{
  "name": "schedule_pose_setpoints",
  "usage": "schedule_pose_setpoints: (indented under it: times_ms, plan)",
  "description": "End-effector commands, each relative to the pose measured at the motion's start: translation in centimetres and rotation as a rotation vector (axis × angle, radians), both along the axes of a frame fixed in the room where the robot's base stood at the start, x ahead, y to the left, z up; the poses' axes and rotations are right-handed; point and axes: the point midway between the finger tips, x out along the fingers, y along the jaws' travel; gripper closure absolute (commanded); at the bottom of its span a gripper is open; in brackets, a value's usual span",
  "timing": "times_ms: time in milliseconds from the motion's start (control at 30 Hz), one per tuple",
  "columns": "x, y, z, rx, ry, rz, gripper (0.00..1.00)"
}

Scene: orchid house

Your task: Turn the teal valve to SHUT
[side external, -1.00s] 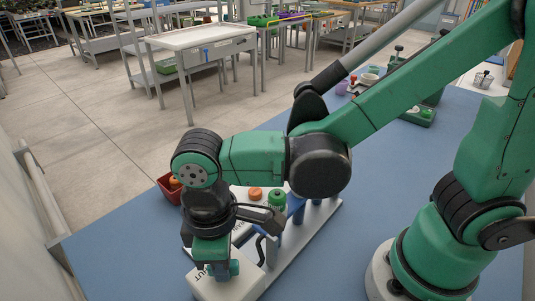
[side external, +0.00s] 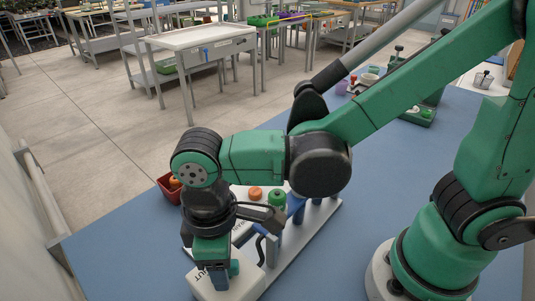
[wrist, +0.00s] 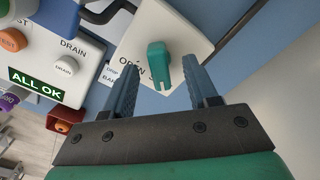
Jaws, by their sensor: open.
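The teal valve (wrist: 158,58) stands on a white plate (wrist: 140,40) in the wrist view, its handle pointing toward the bottom of the picture. The plate reads OPEN beside the handle; other lettering is partly hidden behind it. My gripper (wrist: 165,68) is open, with one blue-grey finger on each side of the handle's end. I cannot tell whether either finger touches it. In the side view my gripper (side external: 219,272) points down at the white valve box (side external: 237,287), where SHUT lettering partly shows. A bit of the teal valve (side external: 235,268) shows there beside my gripper.
A white control panel (wrist: 92,42) with a DRAIN button and a green ALL OK display is at left in the wrist view. A red bin (side external: 169,189) with orange contents stands behind my wrist. The blue tabletop (side external: 125,235) is clear at left.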

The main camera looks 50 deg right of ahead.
Motion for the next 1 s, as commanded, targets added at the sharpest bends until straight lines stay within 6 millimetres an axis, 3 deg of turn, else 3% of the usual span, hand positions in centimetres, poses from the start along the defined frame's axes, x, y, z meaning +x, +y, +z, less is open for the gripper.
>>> schedule_pose_setpoints:
  times_ms: [500,867,1000]
  plan:
    - [0.0,0.0,5.1,0.000,0.000,0.000,0.47]
    - [0.0,0.0,5.5,0.000,0.000,0.000,0.47]
    - [0.8,-1.5,5.7,0.029,-0.035,-0.064,0.47]
